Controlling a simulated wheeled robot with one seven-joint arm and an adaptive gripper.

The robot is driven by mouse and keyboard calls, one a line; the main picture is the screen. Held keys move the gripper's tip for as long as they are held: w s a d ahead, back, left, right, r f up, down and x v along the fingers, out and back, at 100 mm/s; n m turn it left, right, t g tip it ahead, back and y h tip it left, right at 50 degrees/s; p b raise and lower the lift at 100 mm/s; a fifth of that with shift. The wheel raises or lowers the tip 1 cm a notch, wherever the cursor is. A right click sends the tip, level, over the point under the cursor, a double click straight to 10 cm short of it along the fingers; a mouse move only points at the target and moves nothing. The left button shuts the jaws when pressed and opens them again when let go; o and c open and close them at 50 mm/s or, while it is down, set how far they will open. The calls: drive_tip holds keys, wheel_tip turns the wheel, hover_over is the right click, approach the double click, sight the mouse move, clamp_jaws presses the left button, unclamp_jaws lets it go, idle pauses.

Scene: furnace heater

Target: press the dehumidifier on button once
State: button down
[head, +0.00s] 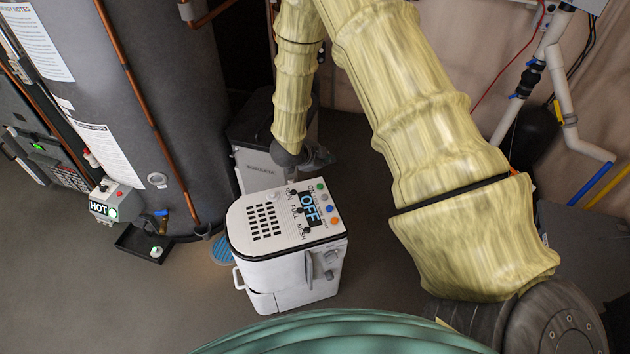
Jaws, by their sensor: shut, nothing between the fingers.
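The white dehumidifier (285,262) stands on the floor in the middle of the head view. Its top has a dark vent grille, a display (310,207) reading "OFF", and a row of coloured buttons (329,209), including green, blue and orange, along the right edge. Small dark indicators with labels lie left of the display. My gripper (326,162) is dark and shut, just beyond the far end of the panel near the green button. I cannot tell whether it touches anything. Nothing is held.
A grey tank (170,90) with copper pipes stands at left, with a control box (112,205) marked "HOT". A grey unit (262,130) stands behind the dehumidifier. White pipes (575,130) run along the right wall. The floor (130,300) at front left is clear.

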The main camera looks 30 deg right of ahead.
drive_tip(key=b, duration=0.5)
hover_over(322, 187)
wheel_tip(322, 187, down, 8)
drive_tip(key=shift+r, duration=0.1)
drive_tip(key=shift+f+b, duration=0.35)
drive_tip(key=shift+f, duration=0.1)
drive_tip(key=shift+s+f, duration=0.1)
idle(1.2)
drive_tip(key=shift+f, duration=0.3)
drive_tip(key=shift+f+b, duration=0.4)
drive_tip(key=shift+f, duration=0.1)
idle(1.0)
drive_tip(key=shift+r, duration=0.1)
drive_tip(key=shift+r+p, duration=0.7)
drive_tip(key=shift+r, duration=0.15)
